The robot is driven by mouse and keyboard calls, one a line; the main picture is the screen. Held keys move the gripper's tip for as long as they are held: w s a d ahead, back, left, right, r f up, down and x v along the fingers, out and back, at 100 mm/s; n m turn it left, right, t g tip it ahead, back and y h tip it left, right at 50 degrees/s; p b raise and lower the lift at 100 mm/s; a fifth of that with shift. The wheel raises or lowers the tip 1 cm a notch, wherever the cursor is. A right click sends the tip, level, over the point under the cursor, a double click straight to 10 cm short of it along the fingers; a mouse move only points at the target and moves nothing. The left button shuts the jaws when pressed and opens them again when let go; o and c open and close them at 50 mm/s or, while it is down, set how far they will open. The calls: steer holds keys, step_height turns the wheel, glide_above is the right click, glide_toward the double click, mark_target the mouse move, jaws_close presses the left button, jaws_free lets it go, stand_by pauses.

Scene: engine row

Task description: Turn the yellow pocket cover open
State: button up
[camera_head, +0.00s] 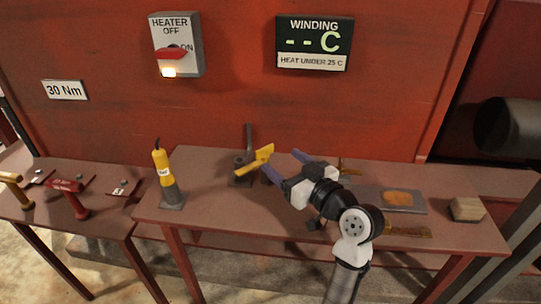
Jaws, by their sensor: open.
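The yellow pocket cover (253,162) is a small angular yellow piece at the back middle of the bench, slanting up to the right. It sits at a dark fixture with an upright post (248,138). My gripper (280,161) is open, its two blue fingers spread and pointing left toward the cover. The lower finger is close to the cover; I cannot tell whether they touch. No object shows between the fingers. Part of the fixture behind the cover and lower finger is hidden.
A yellow tool (163,170) stands upright on the left of the bench (215,222). A grey plate with an orange patch (398,198) and a wooden block (467,209) are at right. A side table holds a red-handled tool (70,193). The heater box (177,40) and winding display (314,42) are on the wall.

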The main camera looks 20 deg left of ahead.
steer(key=v, duration=0.4)
